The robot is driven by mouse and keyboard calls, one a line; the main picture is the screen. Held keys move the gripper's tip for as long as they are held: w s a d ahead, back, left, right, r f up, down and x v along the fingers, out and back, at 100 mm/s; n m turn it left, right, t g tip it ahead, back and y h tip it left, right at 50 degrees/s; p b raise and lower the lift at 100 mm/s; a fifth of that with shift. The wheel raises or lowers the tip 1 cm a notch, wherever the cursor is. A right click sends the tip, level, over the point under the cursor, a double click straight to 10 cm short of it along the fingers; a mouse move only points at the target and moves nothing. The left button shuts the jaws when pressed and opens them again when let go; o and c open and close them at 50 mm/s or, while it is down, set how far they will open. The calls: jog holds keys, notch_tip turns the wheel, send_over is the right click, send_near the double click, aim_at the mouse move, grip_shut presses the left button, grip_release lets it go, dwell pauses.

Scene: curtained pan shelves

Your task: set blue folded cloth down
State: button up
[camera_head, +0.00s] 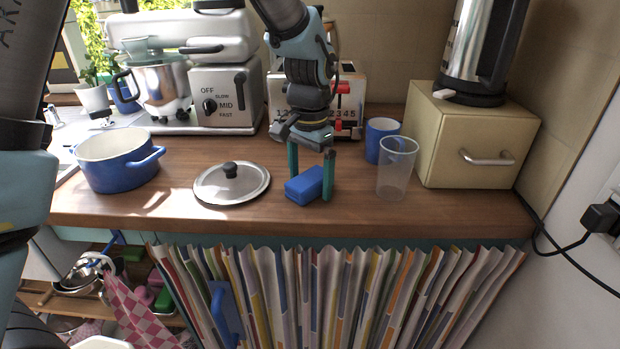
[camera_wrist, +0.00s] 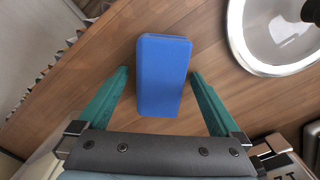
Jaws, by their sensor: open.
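The blue folded cloth (camera_head: 305,186) is a small blue block lying on the wooden counter (camera_head: 250,220), near its front edge. It also shows in the wrist view (camera_wrist: 163,75), between the two green fingers with a gap on each side. My gripper (camera_head: 311,190) points down over the counter with its fingers around the cloth. In the wrist view my gripper (camera_wrist: 160,75) is open and the fingers do not touch the cloth.
A glass lid (camera_head: 232,184) lies left of the cloth, and a blue pot (camera_head: 116,160) stands farther left. A clear cup (camera_head: 396,170), blue mug (camera_head: 380,140) and beige bread box (camera_head: 470,140) stand to the right. A toaster (camera_head: 357,95) is behind. A striped curtain (camera_head: 330,295) hangs below.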

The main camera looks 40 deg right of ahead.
notch_tip(320, 180, up, 11)
jog(key=b, duration=0.2)
jog(key=shift+f, duration=0.1)
jog(key=shift+c, duration=0.2)
grip_shut()
dwell(0.9)
dwell(0.8)
